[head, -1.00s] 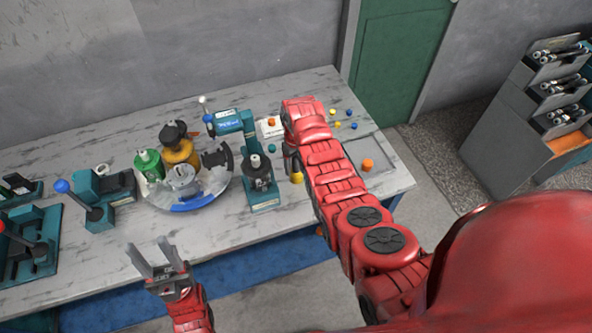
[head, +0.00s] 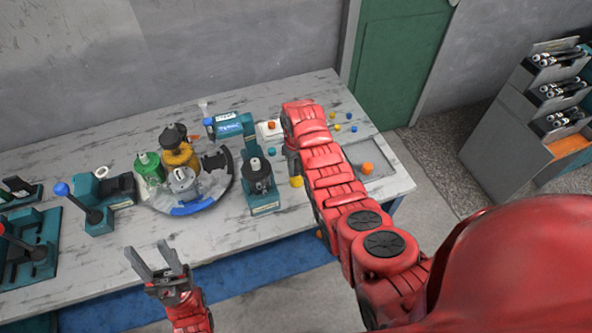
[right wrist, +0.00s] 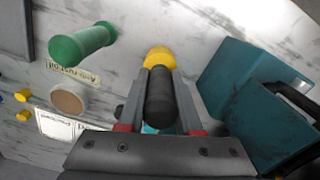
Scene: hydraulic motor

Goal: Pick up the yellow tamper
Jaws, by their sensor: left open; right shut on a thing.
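The yellow tamper (right wrist: 159,60) has a yellow end and a black handle. In the right wrist view, my right gripper (right wrist: 162,78) has one finger on each side of it and is shut on it. Its yellow end sticks out past the fingertips. In the head view the yellow end (head: 296,181) shows just below my right gripper (head: 292,160), which is mostly hidden by my arm. I cannot tell whether the tamper touches the table. My left gripper (head: 157,258) is open and empty in front of the table's front edge.
A teal press (head: 262,195) stands close left of the tamper. A round carousel (head: 205,205) with green, yellow and silver parts is further left. A green-handled tool (right wrist: 82,44) and small colored pegs lie nearby. An orange piece (head: 367,168) sits on a grey tray at right.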

